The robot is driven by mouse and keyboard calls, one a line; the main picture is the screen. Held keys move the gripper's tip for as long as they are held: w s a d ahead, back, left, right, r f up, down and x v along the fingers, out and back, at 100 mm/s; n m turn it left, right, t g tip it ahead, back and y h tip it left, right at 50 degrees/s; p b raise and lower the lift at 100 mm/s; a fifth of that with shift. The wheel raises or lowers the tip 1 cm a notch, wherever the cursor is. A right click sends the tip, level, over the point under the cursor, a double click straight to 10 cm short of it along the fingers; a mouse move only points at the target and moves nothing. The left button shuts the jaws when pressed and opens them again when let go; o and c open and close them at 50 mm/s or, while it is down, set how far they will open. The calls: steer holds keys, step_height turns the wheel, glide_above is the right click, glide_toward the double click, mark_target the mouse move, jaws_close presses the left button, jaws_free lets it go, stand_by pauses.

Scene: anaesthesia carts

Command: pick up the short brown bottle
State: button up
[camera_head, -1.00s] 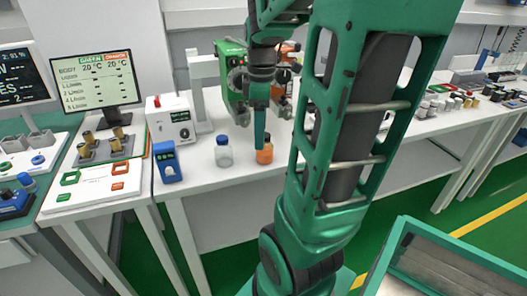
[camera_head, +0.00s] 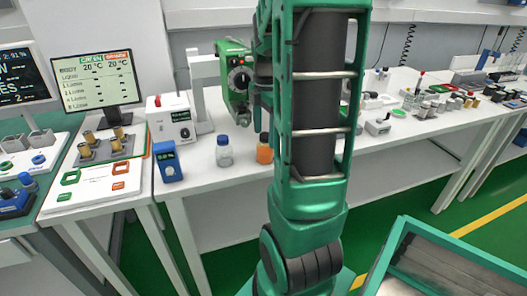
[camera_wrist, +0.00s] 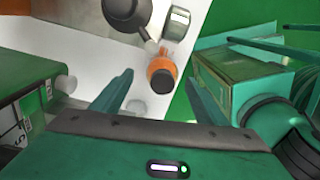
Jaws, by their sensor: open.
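The short brown bottle (camera_head: 264,152), orange-brown with a dark cap, stands upright near the front edge of the white table, partly covered by my arm on its right. In the wrist view the bottle (camera_wrist: 160,76) is seen from its cap end, between and beyond the two fingers. My gripper (camera_wrist: 157,82) is open and empty, with a finger on each side of the bottle in the picture; I cannot tell the remaining distance.
A clear bottle with a blue cap (camera_head: 224,152) stands left of the brown one. A blue device (camera_head: 167,162) and a white box (camera_head: 171,118) are further left. A green machine (camera_head: 236,78) stands behind. The table's front edge is close.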

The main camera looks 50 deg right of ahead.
mark_target(266, 145)
steer(key=shift+s+f, duration=0.15)
steer(key=shift+f, duration=1.15)
steer(key=shift+s+f, duration=0.1)
steer(key=shift+f, duration=1.2)
steer(key=c, duration=1.2)
